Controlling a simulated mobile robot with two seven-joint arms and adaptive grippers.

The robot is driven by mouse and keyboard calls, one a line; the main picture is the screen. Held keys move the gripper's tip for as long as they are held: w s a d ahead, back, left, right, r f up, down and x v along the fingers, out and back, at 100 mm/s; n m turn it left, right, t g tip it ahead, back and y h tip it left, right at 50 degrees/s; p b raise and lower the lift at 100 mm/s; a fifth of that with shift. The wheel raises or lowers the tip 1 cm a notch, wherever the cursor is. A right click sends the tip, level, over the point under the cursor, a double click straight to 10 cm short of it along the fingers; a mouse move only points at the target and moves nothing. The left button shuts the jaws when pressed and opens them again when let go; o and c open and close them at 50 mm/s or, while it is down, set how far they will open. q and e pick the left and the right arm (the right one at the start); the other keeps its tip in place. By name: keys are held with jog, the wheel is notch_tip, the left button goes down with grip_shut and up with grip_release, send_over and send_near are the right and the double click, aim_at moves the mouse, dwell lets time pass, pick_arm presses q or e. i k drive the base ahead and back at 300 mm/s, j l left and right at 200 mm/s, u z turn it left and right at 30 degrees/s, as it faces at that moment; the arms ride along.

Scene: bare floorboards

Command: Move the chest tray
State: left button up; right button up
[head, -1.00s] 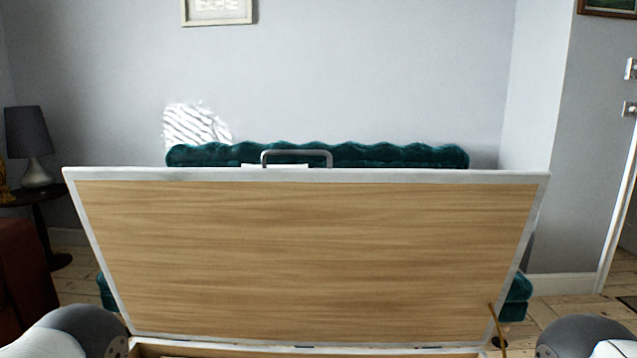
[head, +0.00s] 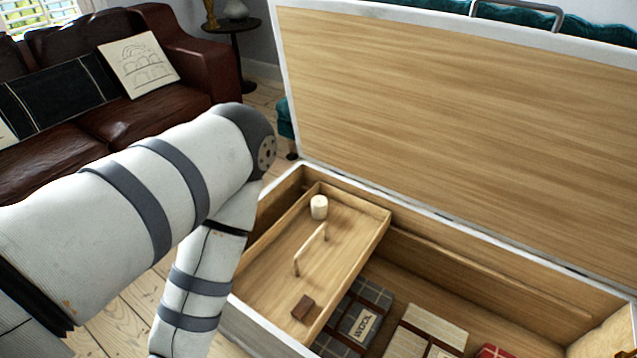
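The open chest (head: 462,228) has its lid (head: 450,110) raised, with a metal handle at the lid's top edge. A shallow wooden tray (head: 350,262) sits inside at the chest's left end, above the chest floor. The tray has an upright wooden handle (head: 311,248) in its middle, a pale cylinder (head: 319,207) towards its back and a small brown block (head: 303,308) towards its front. My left arm reaches in from the left and bends down beside the chest's left end; its gripper is out of view below. My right gripper is out of view.
Folded plaid cloth labelled wool (head: 362,320), a cream folded item (head: 428,335) and a red item (head: 492,351) lie on the chest floor. The chest's right part is otherwise clear. A brown leather sofa (head: 188,60) and a small round side table (head: 232,28) stand behind left.

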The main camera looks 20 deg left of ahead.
aim_at(300, 255)
jog(key=u, duration=0.85)
